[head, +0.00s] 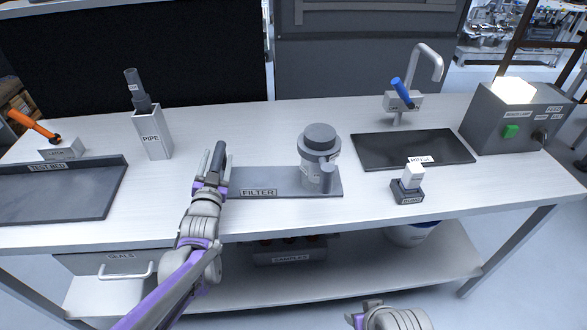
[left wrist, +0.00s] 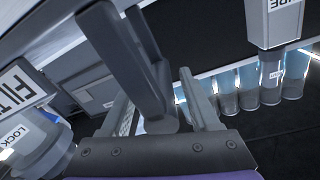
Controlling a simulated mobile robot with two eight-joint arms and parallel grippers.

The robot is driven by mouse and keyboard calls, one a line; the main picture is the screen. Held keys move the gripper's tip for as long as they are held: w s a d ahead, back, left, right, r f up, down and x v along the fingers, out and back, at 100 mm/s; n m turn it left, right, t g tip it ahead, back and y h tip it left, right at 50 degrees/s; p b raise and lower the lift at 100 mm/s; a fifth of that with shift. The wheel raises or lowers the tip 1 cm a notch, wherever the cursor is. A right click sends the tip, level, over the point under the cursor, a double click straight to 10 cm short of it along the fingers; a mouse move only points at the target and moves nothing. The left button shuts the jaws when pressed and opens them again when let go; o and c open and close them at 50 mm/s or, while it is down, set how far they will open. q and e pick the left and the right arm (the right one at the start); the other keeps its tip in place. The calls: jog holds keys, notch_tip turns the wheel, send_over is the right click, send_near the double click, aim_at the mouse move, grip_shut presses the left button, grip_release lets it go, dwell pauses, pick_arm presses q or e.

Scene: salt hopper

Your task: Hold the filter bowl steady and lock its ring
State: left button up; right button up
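The filter bowl (head: 310,172) is a grey upright cylinder with a dark round cap and ring (head: 320,138) on top. A grey handle (head: 327,172) sticks out at its front right. It stands on the right part of the dark FILTER plate (head: 270,182). The left wrist view shows part of the filter, with a LOCK label (left wrist: 15,135), at the lower left. My left gripper (head: 218,160) is over the plate's left end, apart from the bowl.
A PIPE holder (head: 152,135) and a dark test bed tray (head: 60,190) stand left. A tap (head: 405,100), dark sink mat (head: 415,149), small block with white top (head: 410,185) and grey box with green switch (head: 515,120) stand right.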

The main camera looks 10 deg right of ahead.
pick_arm(q)
jog(key=shift+s+d+f, duration=0.15)
jog(key=shift+s+f, duration=0.05)
jog(key=shift+f, duration=0.35)
jog(key=shift+s, duration=0.2)
jog(key=s, duration=0.3)
jog(key=s+a, duration=0.1)
jog(key=s, duration=0.7)
jog(key=shift+s+a+r, duration=0.15)
jog(key=shift+r, duration=0.25)
jog(key=shift+s+a+r+g+p, duration=0.15)
jog(key=shift+s+a+g+p, duration=0.15)
jog(key=shift+p, duration=0.15)
jog(key=s+a+f+n+g+p, duration=0.1)
jog(key=s+g+p, duration=0.4)
jog(key=s, duration=0.6)
jog(key=s+a+f+n+g+y+p, duration=0.1)
jog(key=s+g+p, duration=0.4)
jog(key=s, duration=0.6)
jog(key=a+n+g, duration=0.1)
jog(key=n+g, duration=0.1)
jog(key=shift+s+f+n+y, duration=0.3)
jog(key=shift+s+f+n, duration=0.05)
jog(key=shift+s+n, duration=0.05)
